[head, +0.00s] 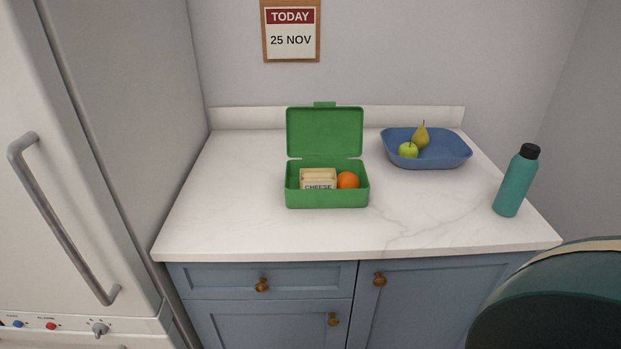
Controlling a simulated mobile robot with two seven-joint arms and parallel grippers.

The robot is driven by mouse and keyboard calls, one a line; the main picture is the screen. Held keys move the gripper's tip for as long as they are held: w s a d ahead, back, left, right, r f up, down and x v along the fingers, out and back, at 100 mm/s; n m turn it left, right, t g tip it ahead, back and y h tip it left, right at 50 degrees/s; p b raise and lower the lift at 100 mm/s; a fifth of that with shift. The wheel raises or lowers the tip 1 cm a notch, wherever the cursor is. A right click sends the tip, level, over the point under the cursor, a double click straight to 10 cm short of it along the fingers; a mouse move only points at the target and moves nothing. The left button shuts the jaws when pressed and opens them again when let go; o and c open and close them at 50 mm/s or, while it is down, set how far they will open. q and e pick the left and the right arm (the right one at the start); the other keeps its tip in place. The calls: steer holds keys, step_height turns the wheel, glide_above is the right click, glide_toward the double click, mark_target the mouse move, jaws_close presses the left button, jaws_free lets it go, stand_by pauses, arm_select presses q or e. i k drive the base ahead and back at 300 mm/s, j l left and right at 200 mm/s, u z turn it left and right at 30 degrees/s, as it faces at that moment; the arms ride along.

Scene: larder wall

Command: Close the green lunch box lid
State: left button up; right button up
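The green lunch box (326,199) stands on the white countertop, a little left of its middle. Its lid (325,132) is open and upright, hinged at the back edge, with a small latch tab at the top. Inside the box are a sandwich-like pack labelled "CHEESE" (318,178) on the left and an orange (348,180) on the right. Neither of my grippers is in the head view.
A blue tray (455,155) with a green apple (408,150) and a pear (421,136) sits behind right. A teal bottle (510,187) stands near the right edge. A fridge (100,120) is at left. A dark green rounded object (560,305) fills the lower right. Countertop (270,235) before the box is clear.

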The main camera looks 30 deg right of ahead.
mark_target(324, 130)
steer(key=i+l+z, duration=0.1)
steer(key=z, duration=0.25)
steer(key=i+l+z, duration=0.1)
steer(key=z, duration=0.3)
